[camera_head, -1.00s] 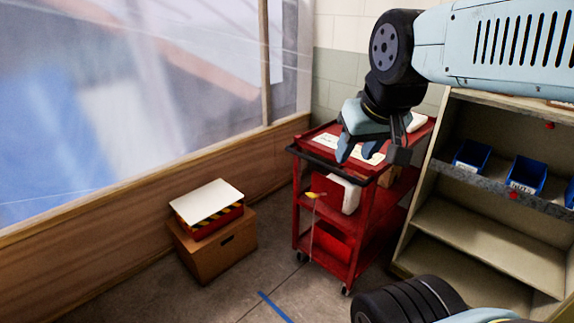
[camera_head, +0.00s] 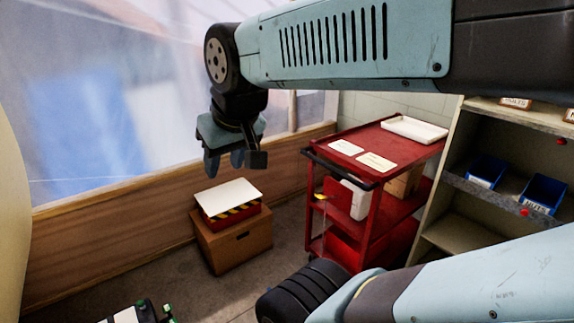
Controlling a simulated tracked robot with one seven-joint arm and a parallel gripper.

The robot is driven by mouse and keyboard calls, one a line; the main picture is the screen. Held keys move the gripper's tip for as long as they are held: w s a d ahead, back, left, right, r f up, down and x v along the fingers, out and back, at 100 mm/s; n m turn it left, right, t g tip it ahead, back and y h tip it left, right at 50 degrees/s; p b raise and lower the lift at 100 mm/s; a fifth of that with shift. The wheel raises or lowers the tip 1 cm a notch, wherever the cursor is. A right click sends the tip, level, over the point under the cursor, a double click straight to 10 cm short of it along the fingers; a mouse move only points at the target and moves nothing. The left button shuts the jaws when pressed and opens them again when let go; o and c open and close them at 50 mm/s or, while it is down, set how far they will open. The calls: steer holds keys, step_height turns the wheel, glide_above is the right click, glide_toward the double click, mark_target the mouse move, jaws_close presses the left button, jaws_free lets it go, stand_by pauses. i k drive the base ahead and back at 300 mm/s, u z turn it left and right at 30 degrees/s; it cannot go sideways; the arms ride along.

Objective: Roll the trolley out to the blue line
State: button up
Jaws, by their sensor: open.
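The red trolley (camera_head: 365,225) stands right of centre, between the wood-framed plastic screen and the shelf unit. Its black push handle (camera_head: 340,170) runs along the near edge of its top. Two paper sheets and a white tray lie on the top, and a white container and a cardboard box are on the shelf below. My gripper (camera_head: 237,162) is open and empty, pointing down, left of the trolley and apart from it. In this view it appears above the cardboard box on the floor. The blue line is hardly visible now; my lower arm covers much of the floor there.
A cardboard box (camera_head: 234,245) on the floor bears a striped red case with a white panel (camera_head: 229,194) on top. The shelf unit (camera_head: 455,232) with blue bins (camera_head: 541,193) stands close at the trolley's right. The screen's wooden base (camera_head: 110,225) bounds the left.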

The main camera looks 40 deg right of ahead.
mark_target(387, 213)
steer(key=u, duration=0.2)
steer(key=i, duration=0.7)
steer(key=z, duration=4.05)
steer(key=k, duration=0.1)
steer(key=u, duration=1.95)
